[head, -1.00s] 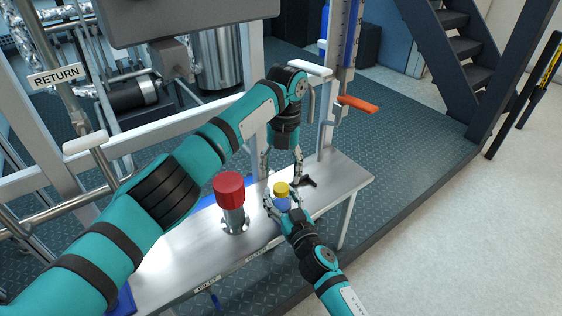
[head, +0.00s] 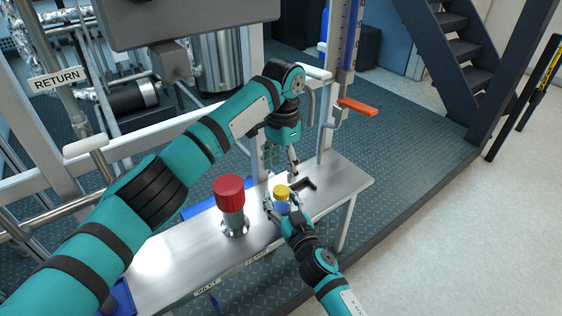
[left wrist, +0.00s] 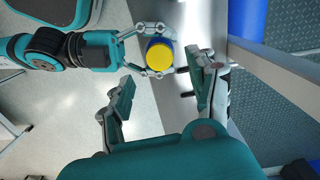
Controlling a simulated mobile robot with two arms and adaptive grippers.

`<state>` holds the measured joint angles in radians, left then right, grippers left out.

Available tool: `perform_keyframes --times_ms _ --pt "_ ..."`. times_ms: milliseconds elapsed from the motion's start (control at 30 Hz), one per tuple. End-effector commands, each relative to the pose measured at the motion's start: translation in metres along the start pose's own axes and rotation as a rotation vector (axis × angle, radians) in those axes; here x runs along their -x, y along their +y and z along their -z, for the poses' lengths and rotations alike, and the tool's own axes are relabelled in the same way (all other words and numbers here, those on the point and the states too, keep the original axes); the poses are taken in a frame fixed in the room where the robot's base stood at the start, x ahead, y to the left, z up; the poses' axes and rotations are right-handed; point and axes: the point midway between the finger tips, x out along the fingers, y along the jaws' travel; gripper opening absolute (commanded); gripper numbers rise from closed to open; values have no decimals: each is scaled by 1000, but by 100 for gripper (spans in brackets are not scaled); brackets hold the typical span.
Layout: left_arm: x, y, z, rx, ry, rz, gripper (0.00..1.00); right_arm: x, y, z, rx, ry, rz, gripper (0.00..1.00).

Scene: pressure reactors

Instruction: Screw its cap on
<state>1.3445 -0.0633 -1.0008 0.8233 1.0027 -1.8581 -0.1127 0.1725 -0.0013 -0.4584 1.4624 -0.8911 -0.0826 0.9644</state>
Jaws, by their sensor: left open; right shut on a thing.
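A small blue container (head: 282,206) stands upright over the bench, with a yellow cap (head: 281,190) on its top. How tightly the cap sits cannot be told. My right gripper (head: 282,204) is shut around the blue body from the front. In the left wrist view, the cap (left wrist: 159,56) covers most of the container, and a blue rim (left wrist: 152,41) shows beside it. My left gripper (head: 281,171) is open and empty above the cap, apart from it. Its spread fingers (left wrist: 162,82) show in the left wrist view, with the cap beyond them.
A red-capped metal cylinder (head: 231,201) stands on the steel bench (head: 165,262), left of the container. A black tool-like part (head: 302,184) lies on the bench behind it. A metal frame and an orange lever (head: 357,106) are behind. Bare bench lies to the right.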

Motion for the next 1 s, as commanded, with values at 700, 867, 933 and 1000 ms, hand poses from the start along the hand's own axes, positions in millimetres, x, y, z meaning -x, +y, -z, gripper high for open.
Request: perform_keyframes --times_ms 700,867,933,1000 --pt "12 2 -2 1624 39 -20 59 0 0 0 1 -1 0 0" --pt "13 2 -2 1812 42 -27 59 0 0 0 1 -1 0 0" --pt "13 2 -2 1854 42 -29 59 0 0 0 1 -1 0 0" --pt "13 2 -2 1877 42 -30 59 0 0 0 1 -1 0 0"
